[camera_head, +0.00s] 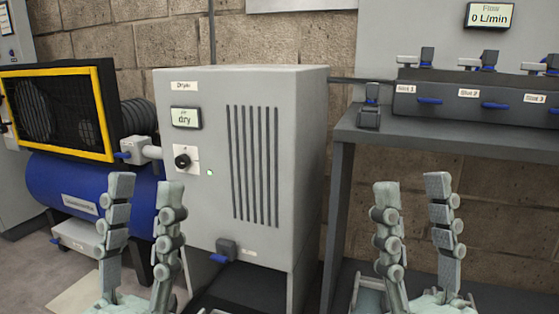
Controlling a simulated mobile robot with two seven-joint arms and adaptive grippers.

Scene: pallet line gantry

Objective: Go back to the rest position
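My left gripper (146,188) is at the lower left, pointing up, with its two fingers apart and nothing between them. It shows in front of the blue tank and the left side of the dryer. My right gripper (412,184) is at the lower right, also pointing up, with its fingers apart and empty. It shows in front of the dark table. Neither gripper appears to touch anything. Both arms below the grippers are mostly cut off by the bottom edge.
A grey dryer cabinet (290,110) with a "dry" display stands in the middle. A blue compressor tank (65,190) with a yellow-framed guard (107,115) is at left. A dark table (450,143) at right carries a slot manifold (445,108). A flow display (489,16) reads 0 L/min.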

